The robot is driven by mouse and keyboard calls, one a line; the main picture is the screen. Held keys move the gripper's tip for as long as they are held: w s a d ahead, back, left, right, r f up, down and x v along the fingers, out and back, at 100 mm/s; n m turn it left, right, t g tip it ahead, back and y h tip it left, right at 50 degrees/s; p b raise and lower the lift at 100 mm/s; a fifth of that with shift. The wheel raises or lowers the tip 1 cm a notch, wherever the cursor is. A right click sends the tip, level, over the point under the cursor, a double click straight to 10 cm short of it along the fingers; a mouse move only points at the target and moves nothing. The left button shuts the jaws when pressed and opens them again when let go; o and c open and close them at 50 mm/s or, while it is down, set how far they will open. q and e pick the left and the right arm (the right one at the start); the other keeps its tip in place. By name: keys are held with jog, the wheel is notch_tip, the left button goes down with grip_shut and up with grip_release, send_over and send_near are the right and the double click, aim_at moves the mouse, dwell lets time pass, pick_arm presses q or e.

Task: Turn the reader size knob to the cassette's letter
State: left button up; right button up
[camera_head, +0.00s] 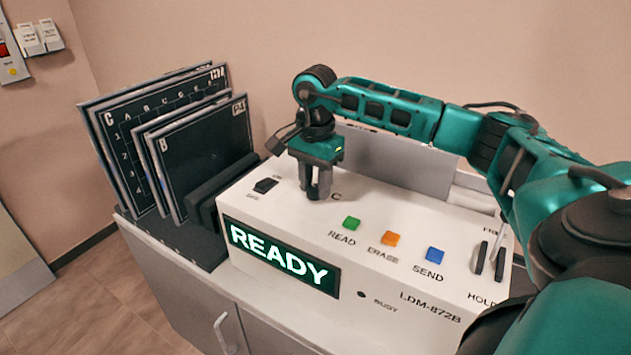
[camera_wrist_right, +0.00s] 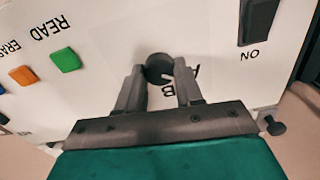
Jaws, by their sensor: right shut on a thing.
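The white reader (camera_head: 300,230) stands on a cabinet, its green-lit screen (camera_head: 280,258) showing READY. My right gripper (camera_head: 318,192) points down at the reader's top, and its fingers hide most of the knob in the head view; a letter C shows beside them. In the right wrist view the round dark size knob (camera_wrist_right: 159,68) sits between the fingertips of my right gripper (camera_wrist_right: 160,85), which is shut on it. A letter B shows below the knob, and another letter is partly covered. Dark cassettes (camera_head: 205,145) stand in a rack at the left; letters C and B show on them. My left gripper is out of view.
Green READ (camera_head: 351,223), orange ERASE (camera_head: 390,238) and blue SEND (camera_head: 435,254) buttons lie right of the knob. A black rocker switch (camera_head: 265,185) is to its left. A slider pair (camera_head: 490,260) is at the right end. Floor is open at left.

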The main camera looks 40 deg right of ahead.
aim_at(316, 188)
jog(key=shift+n, duration=0.3)
dwell(0.4)
jog(key=o, duration=1)
jog(key=shift+o, duration=0.2)
notch_tip(316, 188, up, 13)
jog(key=shift+s+f, duration=0.1)
